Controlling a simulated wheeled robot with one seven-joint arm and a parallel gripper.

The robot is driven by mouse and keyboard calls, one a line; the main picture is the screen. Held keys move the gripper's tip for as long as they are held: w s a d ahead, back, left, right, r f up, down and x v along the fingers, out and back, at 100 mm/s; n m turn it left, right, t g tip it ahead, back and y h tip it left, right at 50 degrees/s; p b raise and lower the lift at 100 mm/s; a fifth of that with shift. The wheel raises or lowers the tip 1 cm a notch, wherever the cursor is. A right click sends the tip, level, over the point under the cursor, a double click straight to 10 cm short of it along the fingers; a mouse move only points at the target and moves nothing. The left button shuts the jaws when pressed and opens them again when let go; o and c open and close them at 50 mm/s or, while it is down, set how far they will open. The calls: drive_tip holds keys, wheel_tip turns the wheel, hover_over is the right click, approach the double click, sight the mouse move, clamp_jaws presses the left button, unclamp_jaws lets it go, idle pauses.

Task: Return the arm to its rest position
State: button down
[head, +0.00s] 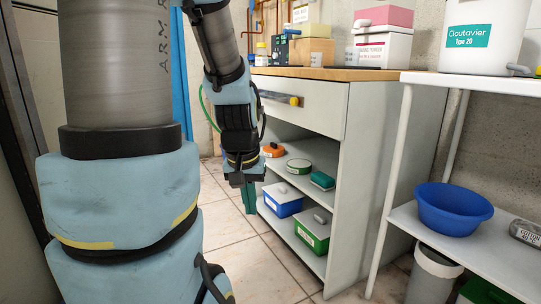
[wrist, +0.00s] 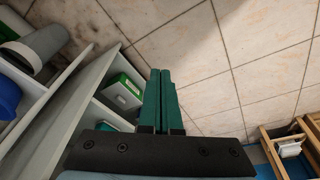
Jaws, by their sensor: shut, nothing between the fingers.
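My gripper (head: 249,198) hangs pointing down at the end of my bent arm, in front of the left side of the open shelf cabinet (head: 342,190) in the head view. Its two green fingers lie together, shut and empty. In the wrist view my gripper (wrist: 161,72) shows over the tiled floor, beside the cabinet's shelves. My arm's large grey and light blue links fill the left of the head view.
The cabinet holds a blue-and-white box (head: 283,200) and a green-and-white box (head: 312,232). A white rack at right carries a blue bowl (head: 452,208); a bin (head: 432,277) stands below. Tiled floor (wrist: 215,60) is clear beside the fingers.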

drive_tip(key=s+a+f, duration=0.1)
drive_tip(key=s+a, duration=0.1)
drive_tip(key=s, duration=0.2)
drive_tip(key=w+p+v, duration=0.2)
drive_tip(key=p+v, duration=1)
drive_tip(key=w+d+r+p+v, duration=0.1)
drive_tip(key=w+p+v, duration=0.2)
drive_tip(key=p+v, duration=0.9)
drive_tip(key=w+d+p+v, duration=0.1)
drive_tip(key=w+p+v, duration=0.1)
drive_tip(key=p+v, duration=1)
drive_tip(key=shift+w+d+r+g+y+p, duration=0.2)
drive_tip(key=shift+w+r+g+y+p, duration=0.3)
drive_tip(key=shift+p, duration=0.65)
